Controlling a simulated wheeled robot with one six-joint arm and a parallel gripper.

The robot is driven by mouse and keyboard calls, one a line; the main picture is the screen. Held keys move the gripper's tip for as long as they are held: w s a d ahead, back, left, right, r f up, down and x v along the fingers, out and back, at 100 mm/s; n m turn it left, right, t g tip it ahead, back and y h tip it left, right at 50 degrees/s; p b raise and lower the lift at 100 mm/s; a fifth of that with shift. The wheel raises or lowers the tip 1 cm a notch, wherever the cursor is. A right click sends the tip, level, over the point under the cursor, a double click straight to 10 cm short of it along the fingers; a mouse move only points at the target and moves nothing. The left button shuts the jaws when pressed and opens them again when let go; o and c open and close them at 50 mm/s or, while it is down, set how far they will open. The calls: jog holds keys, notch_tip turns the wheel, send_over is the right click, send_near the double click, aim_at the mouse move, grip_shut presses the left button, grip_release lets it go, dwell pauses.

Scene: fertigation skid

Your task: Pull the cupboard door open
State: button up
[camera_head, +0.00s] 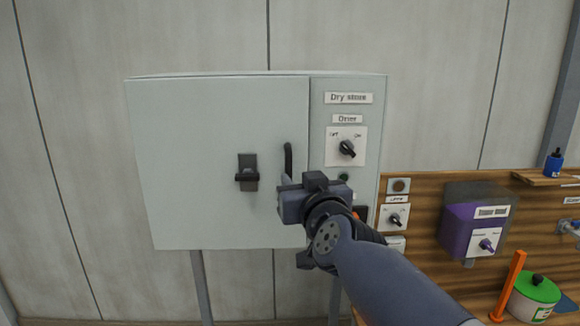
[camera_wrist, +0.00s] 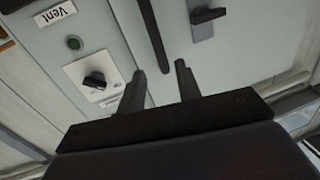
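The pale grey-green cupboard door (camera_head: 200,130) looks shut, flush with the control panel on its right. A black vertical bar handle (camera_head: 288,157) is near the door's right edge; it also shows in the wrist view (camera_wrist: 153,35). A black latch (camera_head: 247,172) is left of the handle; it also shows in the wrist view (camera_wrist: 207,20). My gripper (camera_head: 288,184) is at the handle's lower part and hides its lower end. In the wrist view, its two fingers (camera_wrist: 160,72) are apart, with the bar's end between the tips. I cannot tell whether they touch it.
The control panel (camera_head: 325,140) carries a "Dry store" label and a black rotary switch (camera_head: 347,149). The wrist view shows a "Vent" label, a green button (camera_wrist: 74,43) and a knob (camera_wrist: 95,80). A wooden board with a purple box (camera_head: 470,230) is at right. Wall left is clear.

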aim_at(290, 168)
jog(key=w, duration=0.2)
jog(key=w+a, duration=0.1)
jog(key=w, duration=0.5)
jog(key=shift+a, duration=0.35)
jog(key=shift+c, duration=0.4)
jog(key=shift+s, duration=0.1)
grip_shut()
